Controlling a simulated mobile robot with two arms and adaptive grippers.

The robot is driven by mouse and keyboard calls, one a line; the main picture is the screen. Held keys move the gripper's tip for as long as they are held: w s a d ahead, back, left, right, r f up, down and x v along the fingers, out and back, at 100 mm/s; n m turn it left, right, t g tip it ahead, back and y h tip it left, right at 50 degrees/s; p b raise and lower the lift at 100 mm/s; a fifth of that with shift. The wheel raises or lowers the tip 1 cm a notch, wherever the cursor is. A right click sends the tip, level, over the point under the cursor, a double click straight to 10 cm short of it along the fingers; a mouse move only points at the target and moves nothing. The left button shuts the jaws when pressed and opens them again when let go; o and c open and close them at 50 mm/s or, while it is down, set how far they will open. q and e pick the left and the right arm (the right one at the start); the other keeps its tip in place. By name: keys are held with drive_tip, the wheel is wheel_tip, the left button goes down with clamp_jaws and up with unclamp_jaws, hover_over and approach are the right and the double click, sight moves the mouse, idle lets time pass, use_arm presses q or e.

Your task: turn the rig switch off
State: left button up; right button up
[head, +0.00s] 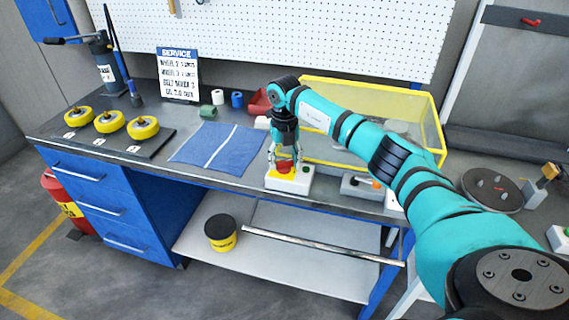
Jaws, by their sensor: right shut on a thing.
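A small white switch box (302,184) with a yellow part and a red knob (285,168) sits at the front edge of the bench, in front of the yellow-framed clear case. My right gripper (285,162) points down over this box from above. Its fingers are shut on the red knob and partly hide it. The knob's exact turn position cannot be made out. My left gripper is not in view.
The yellow-framed clear case (436,130) stands behind my right arm. A grey box (358,186) with an orange button lies right of the switch box. A blue mat (195,150), yellow wheels (108,121) and a service sign (178,75) are to the left.

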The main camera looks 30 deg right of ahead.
drive_tip(key=n+b, duration=0.2)
drive_tip(key=n, duration=0.3)
drive_tip(key=shift+w+n, duration=0.1)
drive_tip(key=shift+n, duration=0.2)
drive_tip(key=n+b, duration=0.1)
drive_tip(key=n, duration=0.5)
drive_tip(key=shift+r, duration=0.1)
idle(0.3)
drive_tip(key=o, duration=1.2)
drive_tip(key=shift+c, duration=0.2)
drive_tip(key=shift+r, duration=0.15)
wheel_tip(320, 180, up, 12)
drive_tip(key=shift+f, duration=0.2)
